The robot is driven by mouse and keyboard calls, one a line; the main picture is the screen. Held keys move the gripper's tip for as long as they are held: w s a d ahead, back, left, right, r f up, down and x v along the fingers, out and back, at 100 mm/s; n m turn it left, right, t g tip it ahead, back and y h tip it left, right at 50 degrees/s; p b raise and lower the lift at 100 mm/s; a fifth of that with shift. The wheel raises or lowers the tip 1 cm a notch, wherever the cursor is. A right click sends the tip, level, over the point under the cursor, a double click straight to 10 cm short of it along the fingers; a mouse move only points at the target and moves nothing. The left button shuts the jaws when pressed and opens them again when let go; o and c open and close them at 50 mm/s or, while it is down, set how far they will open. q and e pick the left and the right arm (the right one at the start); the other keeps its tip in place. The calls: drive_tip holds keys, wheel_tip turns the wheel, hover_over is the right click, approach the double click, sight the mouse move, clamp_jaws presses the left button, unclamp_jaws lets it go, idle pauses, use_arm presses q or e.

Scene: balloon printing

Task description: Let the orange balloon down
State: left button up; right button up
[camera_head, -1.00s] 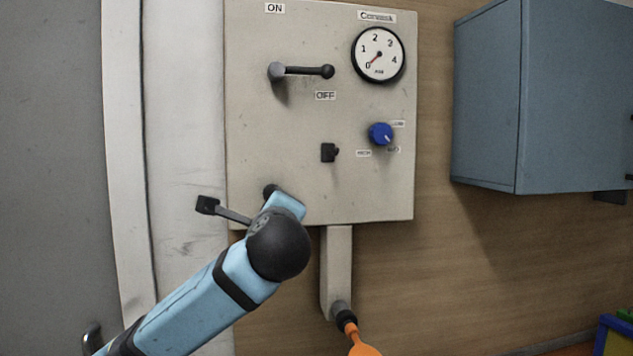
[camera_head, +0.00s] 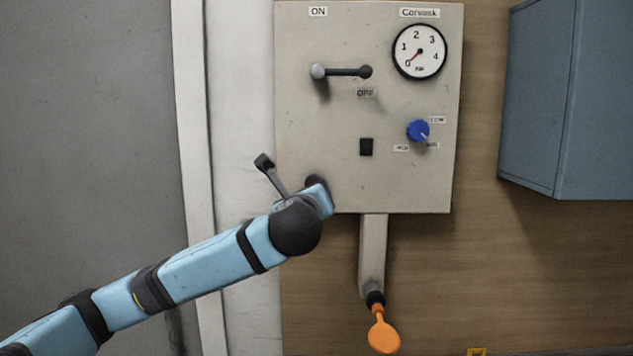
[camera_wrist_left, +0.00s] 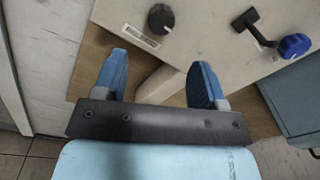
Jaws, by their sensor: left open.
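The orange balloon (camera_head: 383,336) hangs small and limp from the dark nozzle (camera_head: 375,299) under the panel's spout (camera_head: 372,250) in the head view. My left arm reaches to the panel's lower left corner, its gripper (camera_head: 320,196) mostly hidden behind the wrist. In the wrist view the left gripper (camera_wrist_left: 160,82) is open and empty, its blue fingers apart. A black knob (camera_wrist_left: 160,19) lies beyond them; it is partly covered in the head view (camera_head: 316,182). My right gripper is out of view.
The grey panel (camera_head: 300,130) carries a horizontal lever (camera_head: 345,71), a gauge (camera_head: 419,51) with its needle near 0, a black switch (camera_head: 366,147) and a blue knob (camera_head: 418,131). A blue cabinet (camera_head: 555,110) stands out from the wall at right.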

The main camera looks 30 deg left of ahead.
use_arm(q)
drive_tip(key=shift+p+x, duration=1.3)
drive_tip(key=shift+x, duration=4.1)
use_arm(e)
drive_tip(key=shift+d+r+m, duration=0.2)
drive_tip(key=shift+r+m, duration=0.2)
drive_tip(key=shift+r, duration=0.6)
use_arm(q)
drive_tip(key=shift+d, duration=0.1)
drive_tip(key=c, duration=0.9)
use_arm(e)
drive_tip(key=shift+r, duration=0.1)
